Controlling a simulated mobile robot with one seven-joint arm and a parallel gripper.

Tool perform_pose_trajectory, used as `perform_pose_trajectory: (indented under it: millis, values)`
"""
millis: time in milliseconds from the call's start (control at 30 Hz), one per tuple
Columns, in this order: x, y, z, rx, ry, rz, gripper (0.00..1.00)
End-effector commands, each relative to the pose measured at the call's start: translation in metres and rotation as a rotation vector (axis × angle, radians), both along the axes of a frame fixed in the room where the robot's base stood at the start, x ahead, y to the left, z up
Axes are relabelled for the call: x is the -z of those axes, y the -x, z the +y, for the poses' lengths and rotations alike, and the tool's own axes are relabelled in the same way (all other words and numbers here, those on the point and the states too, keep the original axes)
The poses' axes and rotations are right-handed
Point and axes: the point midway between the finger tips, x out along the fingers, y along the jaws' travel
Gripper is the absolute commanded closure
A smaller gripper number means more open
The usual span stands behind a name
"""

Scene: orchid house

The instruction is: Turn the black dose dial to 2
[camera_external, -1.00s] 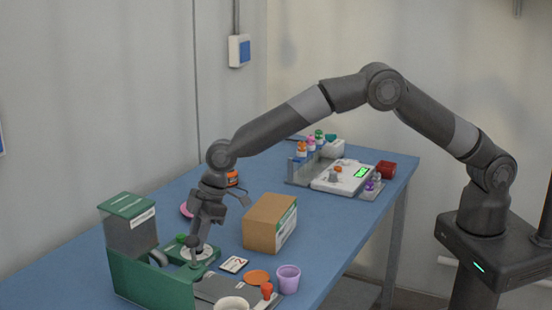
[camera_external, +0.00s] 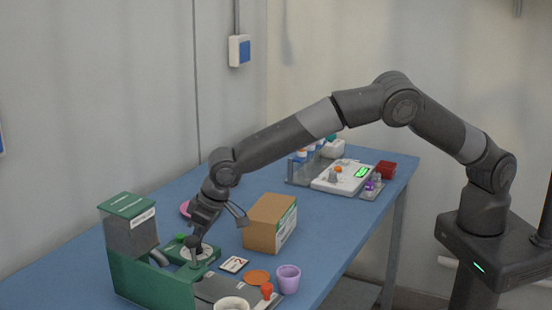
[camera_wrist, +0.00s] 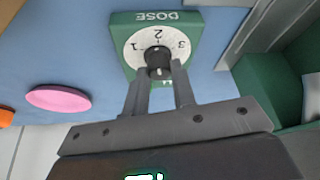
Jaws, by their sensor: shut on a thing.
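The black dose dial (camera_wrist: 158,58) sits at the centre of a round white face (camera_wrist: 132,51) on a green box marked DOSE (camera_wrist: 190,34). The face carries 1 at the left, 2 at the top and 3 at the right in the wrist view. Which number the dial points to I cannot tell. My gripper (camera_wrist: 160,69) is shut on the dial, one finger on each side.
A green bin with a grey hopper (camera_external: 131,237) stands left of the dial box. A cardboard box (camera_external: 270,223) is to the right, with a card (camera_external: 233,264), an orange disc (camera_external: 256,277) and a purple cup (camera_external: 288,279) nearer the front. A pink disc (camera_wrist: 58,98) lies behind.

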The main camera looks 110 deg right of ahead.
Motion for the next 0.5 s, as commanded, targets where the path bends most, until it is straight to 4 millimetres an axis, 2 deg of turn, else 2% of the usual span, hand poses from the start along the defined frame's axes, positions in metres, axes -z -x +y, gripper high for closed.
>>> perform_pose_trajectory:
  millis: [200,500]
  values:
    - [-0.0001,-0.0009,0.0015,0.093,0.0,-0.001,0.99]
    - [-0.0003,-0.0011,0.0009,0.141,0.0,-0.002,0.99]
